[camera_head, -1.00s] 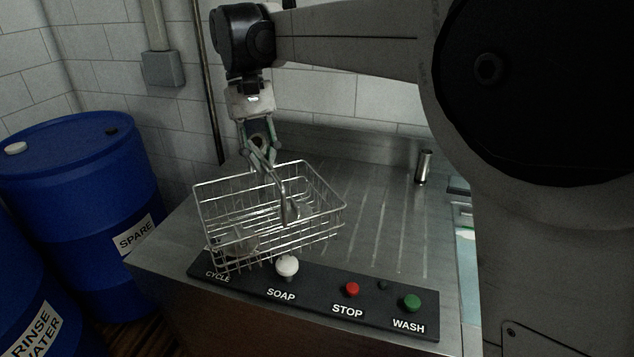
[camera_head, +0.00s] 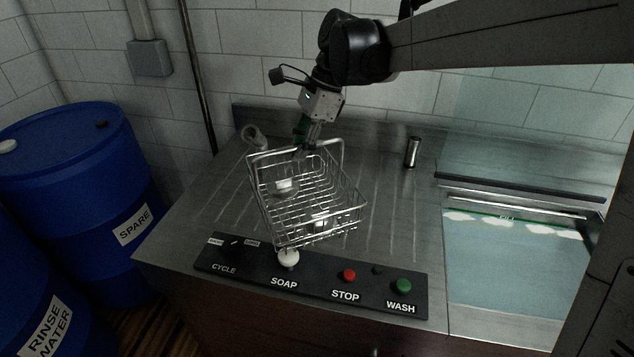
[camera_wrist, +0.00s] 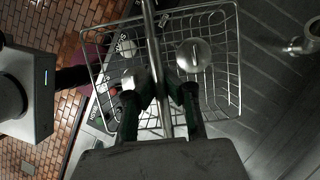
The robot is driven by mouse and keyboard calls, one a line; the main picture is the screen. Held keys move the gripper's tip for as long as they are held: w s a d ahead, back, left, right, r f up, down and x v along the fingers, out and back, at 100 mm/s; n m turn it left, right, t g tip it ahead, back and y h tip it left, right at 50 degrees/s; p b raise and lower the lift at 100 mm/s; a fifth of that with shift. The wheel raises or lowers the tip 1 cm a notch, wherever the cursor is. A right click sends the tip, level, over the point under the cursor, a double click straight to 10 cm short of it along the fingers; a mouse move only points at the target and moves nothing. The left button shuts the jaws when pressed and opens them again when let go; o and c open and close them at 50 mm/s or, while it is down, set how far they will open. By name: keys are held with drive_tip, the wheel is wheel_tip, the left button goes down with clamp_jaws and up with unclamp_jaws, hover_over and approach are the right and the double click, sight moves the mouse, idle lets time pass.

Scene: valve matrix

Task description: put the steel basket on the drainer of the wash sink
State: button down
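The steel basket (camera_head: 350,205) is a wire basket with small round metal pieces inside. It is tilted over the grooved steel drainer (camera_head: 405,215). Its front lower edge overlaps the control panel in the picture; I cannot tell whether it touches anything. My gripper (camera_head: 308,146) is at its far upper side, shut on its handle bar. In the wrist view the bar runs between the fingers of my gripper (camera_wrist: 160,88), with the basket (camera_wrist: 222,110) beyond. The water-filled basin of the wash sink (camera_head: 520,262) is at the right.
The control panel (camera_head: 315,285) with its knobs and buttons lies along the front edge. A small steel cylinder (camera_head: 413,152) stands at the back, and a grey fitting (camera_head: 254,136) at the back left. Blue barrels (camera_head: 80,170) are at the left. The drainer's right side is clear.

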sight(317, 144)
drive_tip(key=d+m, duration=0.1)
drive_tip(key=m, duration=0.1)
drive_tip(key=d+m+t+p, duration=0.1)
drive_tip(key=m, duration=0.1)
drive_tip(key=w+d+r+m+t+p, duration=0.1)
drive_tip(key=m, duration=0.1)
drive_tip(key=shift+d, duration=0.15)
drive_tip(key=shift+w+d+m+t, duration=0.15)
drive_tip(key=shift+m+t, duration=0.25)
drive_tip(key=shift+m, duration=0.2)
drive_tip(key=w+f, duration=0.2)
drive_tip(key=w, duration=0.1)
drive_tip(key=w+f+p, duration=0.1)
drive_tip(key=w+f, duration=0.1)
drive_tip(key=w, duration=0.2)
drive_tip(key=w+d+f, duration=0.1)
drive_tip(key=w+f, duration=0.2)
drive_tip(key=w, duration=0.1)
drive_tip(key=shift+w+p, duration=0.15)
drive_tip(key=shift+p, duration=0.15)
drive_tip(key=shift+f+p, duration=0.35)
drive_tip(key=shift+f, duration=1.6)
drive_tip(key=shift+f+b, duration=0.3)
drive_tip(key=c, duration=1.9)
unclamp_jaws()
drive_tip(key=shift+r, duration=0.1)
